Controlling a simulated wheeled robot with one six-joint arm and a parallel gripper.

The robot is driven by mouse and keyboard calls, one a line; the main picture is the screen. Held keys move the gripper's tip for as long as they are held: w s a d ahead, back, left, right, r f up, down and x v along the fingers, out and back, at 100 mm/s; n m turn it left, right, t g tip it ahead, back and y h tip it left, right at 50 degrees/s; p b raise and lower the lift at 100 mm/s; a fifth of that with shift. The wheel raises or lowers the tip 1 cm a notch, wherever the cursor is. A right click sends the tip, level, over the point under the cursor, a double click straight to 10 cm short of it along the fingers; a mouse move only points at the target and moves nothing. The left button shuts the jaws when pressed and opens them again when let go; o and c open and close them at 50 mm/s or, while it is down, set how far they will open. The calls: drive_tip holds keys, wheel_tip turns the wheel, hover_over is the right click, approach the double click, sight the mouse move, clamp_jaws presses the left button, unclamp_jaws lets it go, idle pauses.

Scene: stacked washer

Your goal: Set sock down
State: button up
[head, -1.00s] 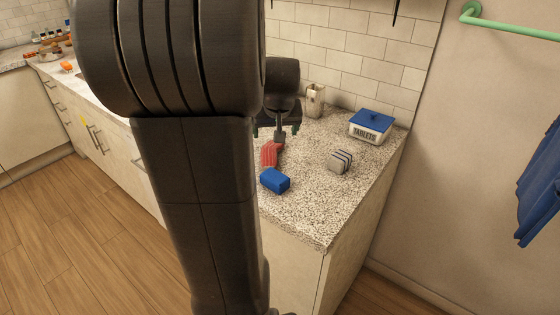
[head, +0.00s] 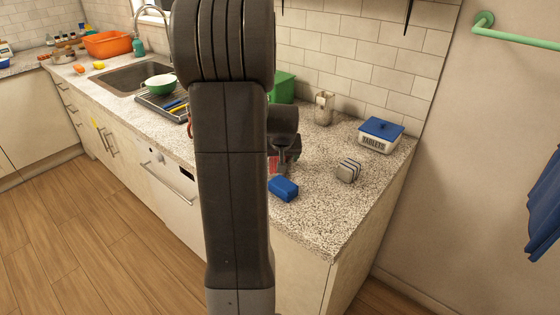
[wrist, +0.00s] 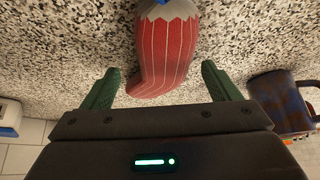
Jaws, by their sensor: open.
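A red sock with pale stripes (wrist: 166,50) lies on the speckled counter. In the head view only small red patches of the sock show, because my gripper (head: 283,158) covers most of it. In the wrist view my gripper (wrist: 162,72) is open, with its green fingers apart on either side of the sock's near end. A gap shows between each finger and the sock. A blue folded bundle (head: 283,189) lies just in front of the sock, and its edge shows at the top of the wrist view (wrist: 170,2). A grey striped bundle (head: 348,170) lies to the right.
A blue-lidded tablets box (head: 379,136) stands by the wall, with a metal cup (head: 324,108) to its left. A green box (head: 281,88) is behind my arm. A dark mug (wrist: 280,100) is close to the right finger. The counter's front right corner is clear.

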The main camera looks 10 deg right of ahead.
drive_tip(key=shift+w+f, duration=0.1)
drive_tip(key=shift+f, duration=0.05)
drive_tip(key=c, duration=1.2)
drive_tip(key=shift+c, duration=0.2)
